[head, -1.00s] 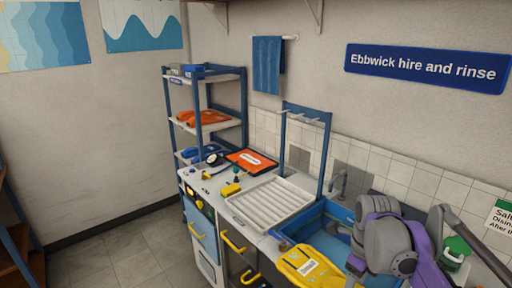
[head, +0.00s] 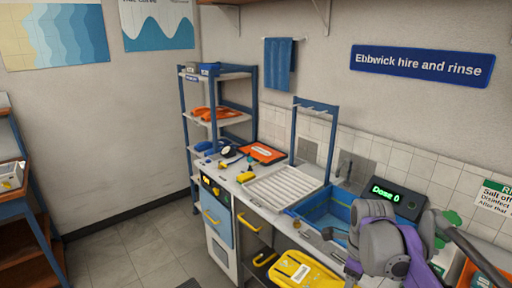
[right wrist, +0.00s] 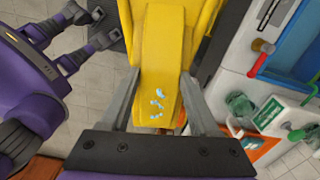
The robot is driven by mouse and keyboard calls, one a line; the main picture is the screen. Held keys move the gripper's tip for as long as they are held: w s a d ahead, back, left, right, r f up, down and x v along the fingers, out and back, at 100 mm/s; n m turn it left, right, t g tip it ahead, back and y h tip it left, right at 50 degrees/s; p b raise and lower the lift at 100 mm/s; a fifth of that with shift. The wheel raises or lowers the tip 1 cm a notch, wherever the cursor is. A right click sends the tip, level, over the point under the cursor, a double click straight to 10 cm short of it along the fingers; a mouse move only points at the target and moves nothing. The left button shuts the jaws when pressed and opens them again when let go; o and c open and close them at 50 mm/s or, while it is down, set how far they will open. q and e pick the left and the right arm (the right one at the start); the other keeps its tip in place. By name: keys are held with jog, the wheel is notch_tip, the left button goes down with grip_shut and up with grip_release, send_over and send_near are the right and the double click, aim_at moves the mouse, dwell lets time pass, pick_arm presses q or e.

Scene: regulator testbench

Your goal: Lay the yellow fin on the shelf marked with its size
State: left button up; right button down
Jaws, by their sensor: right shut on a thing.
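The yellow fin (head: 298,270) is in front of the counter's edge, with a white label whose print is too small to read. It also shows in the right wrist view (right wrist: 163,45), with pale blue marks on its surface. My right gripper (right wrist: 163,85) is shut on it, one finger on each side. A blue-framed rack (head: 184,128) stands in the far corner. Its upper shelf (head: 232,76) has boxes and a small label, unreadable. Orange fins (head: 210,113) lie on the middle shelf and blue items (head: 205,146) on the lower one.
The counter holds a white ribbed tray (head: 283,187), an orange board (head: 262,152), small tools and a blue sink (head: 325,208). A display (head: 397,197) behind the sink reads "Done 0". A wooden shelf unit (head: 25,225) stands at left. Floor between is clear.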

jog(key=w+f+n, duration=0.2)
jog(key=f+n, duration=0.1)
jog(key=w+f+n, duration=0.1)
jog(key=f+n, duration=0.1)
jog(key=shift+a+f, duration=0.15)
jog(key=shift+f, duration=0.1)
jog(key=a+f+n, duration=0.2)
jog(key=f+n, duration=0.7)
jog(key=n, duration=0.1)
jog(key=w+a+f+n+b, duration=0.1)
jog(key=a+f+n, duration=0.1)
jog(key=f+n, duration=0.7)
jog(key=shift+w+a+n, duration=0.2)
jog(key=shift+a+n, duration=0.15)
jog(key=shift+n, duration=0.65)
